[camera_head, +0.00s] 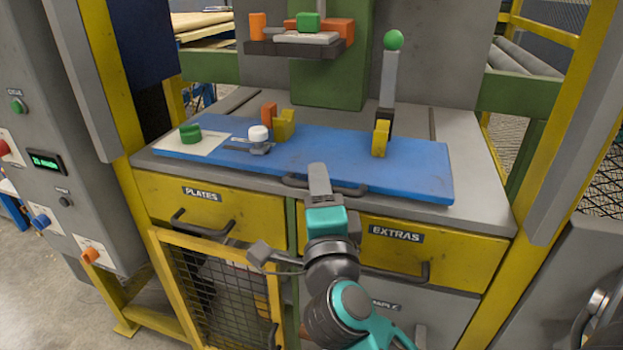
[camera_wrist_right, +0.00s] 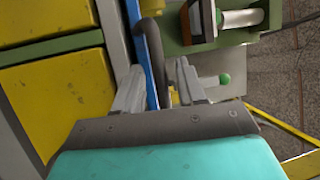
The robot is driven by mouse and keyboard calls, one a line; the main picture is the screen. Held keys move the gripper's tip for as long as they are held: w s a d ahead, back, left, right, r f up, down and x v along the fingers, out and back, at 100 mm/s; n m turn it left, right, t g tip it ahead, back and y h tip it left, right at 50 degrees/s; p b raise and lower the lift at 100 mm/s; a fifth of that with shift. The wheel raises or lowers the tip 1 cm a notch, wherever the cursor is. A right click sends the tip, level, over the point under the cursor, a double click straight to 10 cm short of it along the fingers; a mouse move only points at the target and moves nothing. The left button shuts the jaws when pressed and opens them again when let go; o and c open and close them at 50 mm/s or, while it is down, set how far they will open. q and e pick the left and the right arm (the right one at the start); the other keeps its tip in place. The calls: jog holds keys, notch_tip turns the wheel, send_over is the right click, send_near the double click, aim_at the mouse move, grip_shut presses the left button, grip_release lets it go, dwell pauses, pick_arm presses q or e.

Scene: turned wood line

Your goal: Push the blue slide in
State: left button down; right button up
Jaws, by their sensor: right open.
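The blue slide (camera_head: 405,172) is a long flat blue plate on the grey bench top. A dark bar handle (camera_head: 352,190) runs along its front edge. The slide shows edge-on in the right wrist view (camera_wrist_right: 155,65), with the curved handle (camera_wrist_right: 151,32) beside it. My right gripper (camera_head: 318,172) is at the slide's front edge, by the handle. In the right wrist view, its two fingers (camera_wrist_right: 160,80) are apart, with the slide's edge and the handle's end showing between them. I cannot tell whether they touch. My left gripper is not in view.
On the slide are a white sheet (camera_head: 180,145) with a green piece (camera_head: 190,134), a yellow block (camera_head: 284,126), a white-topped fixture (camera_head: 258,133) and an upright lever with a green knob (camera_head: 393,41). A loaded dark plate (camera_head: 270,48) hangs above. Yellow drawers (camera_head: 235,212) lie below.

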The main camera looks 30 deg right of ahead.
jog(key=shift+w+d, duration=0.1)
jog(key=shift+w, duration=0.05)
jog(key=shift+r, duration=0.1)
jog(key=shift+c, duration=0.4)
grip_shut()
